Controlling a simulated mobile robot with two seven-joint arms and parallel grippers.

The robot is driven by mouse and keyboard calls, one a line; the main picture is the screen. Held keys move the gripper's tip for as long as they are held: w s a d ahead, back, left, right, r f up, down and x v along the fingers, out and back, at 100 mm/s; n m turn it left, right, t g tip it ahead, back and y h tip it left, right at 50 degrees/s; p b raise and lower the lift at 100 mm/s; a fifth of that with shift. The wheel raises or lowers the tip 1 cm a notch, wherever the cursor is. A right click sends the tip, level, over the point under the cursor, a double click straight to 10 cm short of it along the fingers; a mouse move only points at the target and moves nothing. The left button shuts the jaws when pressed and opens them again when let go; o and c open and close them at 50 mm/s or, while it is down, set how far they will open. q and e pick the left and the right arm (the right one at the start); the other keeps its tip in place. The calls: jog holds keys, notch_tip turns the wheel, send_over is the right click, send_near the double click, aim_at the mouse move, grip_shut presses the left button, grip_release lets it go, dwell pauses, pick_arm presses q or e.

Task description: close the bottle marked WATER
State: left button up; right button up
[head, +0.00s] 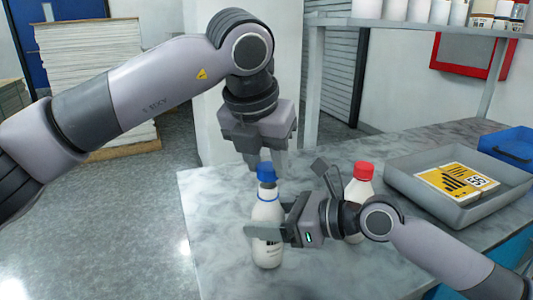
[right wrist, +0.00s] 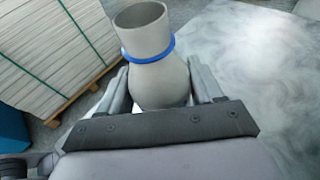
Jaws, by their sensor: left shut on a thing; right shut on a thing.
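A white bottle (head: 266,215) with a blue neck ring stands on the grey table; its label is partly hidden and I cannot read it. My right gripper (head: 266,234) is shut around its body. In the right wrist view the bottle (right wrist: 158,80) sits between both fingers, its mouth open and uncovered. My left gripper (head: 265,160) points down and is shut on a blue cap (head: 266,173). In the head view the cap appears right over the bottle's neck; the right wrist view shows no cap on the mouth.
A bottle with a red cap (head: 363,171) stands behind my right gripper, partly hidden. A grey tray (head: 427,209) with a yellow-and-white item (head: 455,184) lies to the right, near a blue bin (head: 510,148). A shelf (head: 400,24) with containers stands behind. The table's left side is clear.

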aim_at(263, 163)
dwell(0.4)
pick_arm(q)
jog(key=shift+f, duration=0.85)
jog(key=shift+f, duration=0.6)
jog(key=m+h, duration=0.1)
jog(key=m, duration=0.2)
jog(key=m+g, duration=0.1)
jog(key=m, duration=0.2)
jog(key=shift+w+a+h, duration=0.1)
jog(key=shift+a+h, duration=0.05)
jog(key=shift+h, duration=0.25)
jog(key=m+g, duration=0.1)
jog(key=m, duration=0.1)
jog(key=m+g, duration=0.1)
jog(key=m, duration=0.2)
jog(key=shift+w+h, duration=0.15)
jog(key=shift+h, duration=0.25)
jog(key=m+g, duration=0.1)
jog(key=m, duration=0.2)
jog(key=m+g, duration=0.1)
jog(key=m, duration=0.2)
jog(key=shift+w+m+g, duration=0.15)
jog(key=shift+m+g, duration=0.15)
jog(key=m+g, duration=0.1)
jog(key=m, duration=0.1)
jog(key=m+y, duration=0.1)
jog(key=m, duration=0.2)
jog(key=shift+w+g, duration=0.1)
jog(key=shift+g, duration=0.3)
